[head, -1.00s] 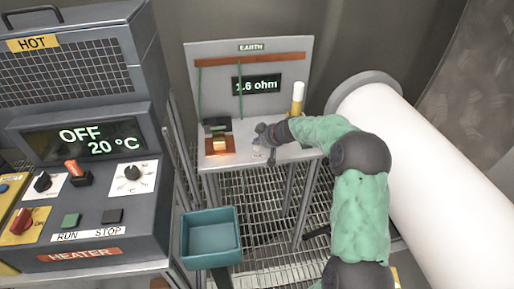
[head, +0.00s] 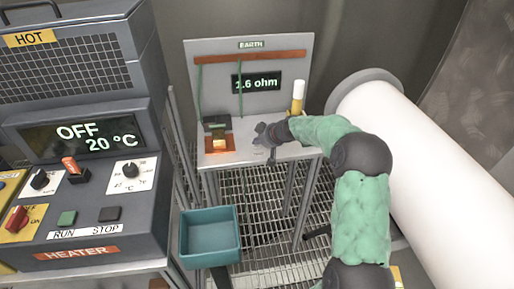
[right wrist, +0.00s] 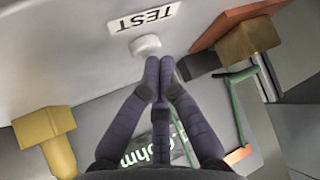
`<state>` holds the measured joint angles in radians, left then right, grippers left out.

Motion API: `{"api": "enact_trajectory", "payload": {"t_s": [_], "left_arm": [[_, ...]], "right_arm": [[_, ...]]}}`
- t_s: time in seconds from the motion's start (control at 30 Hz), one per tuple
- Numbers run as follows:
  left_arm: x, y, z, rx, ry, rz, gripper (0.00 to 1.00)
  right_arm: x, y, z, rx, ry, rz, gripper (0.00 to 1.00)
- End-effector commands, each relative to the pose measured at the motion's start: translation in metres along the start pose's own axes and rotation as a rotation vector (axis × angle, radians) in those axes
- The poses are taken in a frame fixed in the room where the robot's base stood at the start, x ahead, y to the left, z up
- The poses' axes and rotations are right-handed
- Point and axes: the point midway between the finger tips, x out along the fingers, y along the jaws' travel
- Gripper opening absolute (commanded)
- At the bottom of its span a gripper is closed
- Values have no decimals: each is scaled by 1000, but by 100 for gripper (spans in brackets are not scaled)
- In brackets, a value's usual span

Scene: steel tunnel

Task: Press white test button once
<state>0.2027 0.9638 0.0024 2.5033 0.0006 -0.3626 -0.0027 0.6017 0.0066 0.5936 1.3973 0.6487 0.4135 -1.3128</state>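The white test button (right wrist: 146,46) is a small round knob on the pale bench top, beside a white TEST label (right wrist: 143,17) in the right wrist view. My right gripper (right wrist: 160,63) has its two dark fingers together at the tips with nothing between them. The fingertips are right beside the button in that view; whether they touch it I cannot tell. In the head view my right gripper (head: 266,138) is low over the bench, and the button is too small or hidden to make out. The EARTH panel display (head: 257,82) reads 1.6 ohm. My left gripper is not in view.
On the bench, a copper-coloured plate with a block (head: 219,144) lies left of the gripper, and a yellow-and-white post (head: 298,97) stands behind right. A heater unit (head: 85,150) is at left, a teal bin (head: 210,235) below, a large white pipe (head: 430,160) at right.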

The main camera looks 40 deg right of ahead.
Motion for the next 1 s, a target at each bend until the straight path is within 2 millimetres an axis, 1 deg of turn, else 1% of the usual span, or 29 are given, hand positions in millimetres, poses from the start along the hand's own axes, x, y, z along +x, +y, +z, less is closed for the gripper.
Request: {"api": "enact_trajectory", "payload": {"t_s": [1.0], "left_arm": [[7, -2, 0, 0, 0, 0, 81]], "right_arm": [[3, 0, 3, -1, 1, 1, 0]]}}
